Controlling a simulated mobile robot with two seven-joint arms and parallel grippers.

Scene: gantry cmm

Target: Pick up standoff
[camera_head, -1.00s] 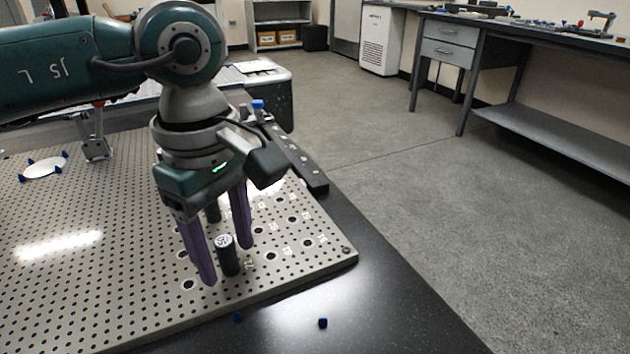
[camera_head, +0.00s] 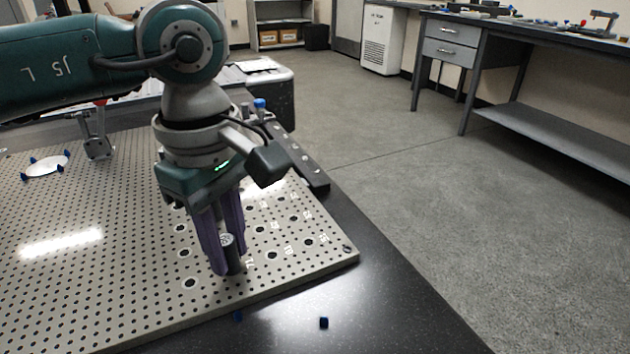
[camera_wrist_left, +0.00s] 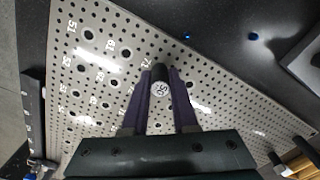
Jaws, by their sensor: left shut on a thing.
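The standoff (camera_head: 232,262) is a dark cylinder with a pale marked top, standing upright on the perforated plate (camera_head: 90,300) near its front right corner. My left gripper (camera_head: 226,250) has its purple fingers closed around the standoff from both sides. In the left wrist view the standoff (camera_wrist_left: 160,82) sits between the fingertips with its marked top facing the camera. Whether its base touches the plate is hard to tell. My right gripper is not in view.
Labelled larger holes (camera_head: 273,255) lie right of the gripper. A black rail (camera_head: 305,170) runs along the plate's right edge. Small blue pieces (camera_head: 323,322) lie on the dark table front. A white disc with blue clips (camera_head: 47,166) is at the left.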

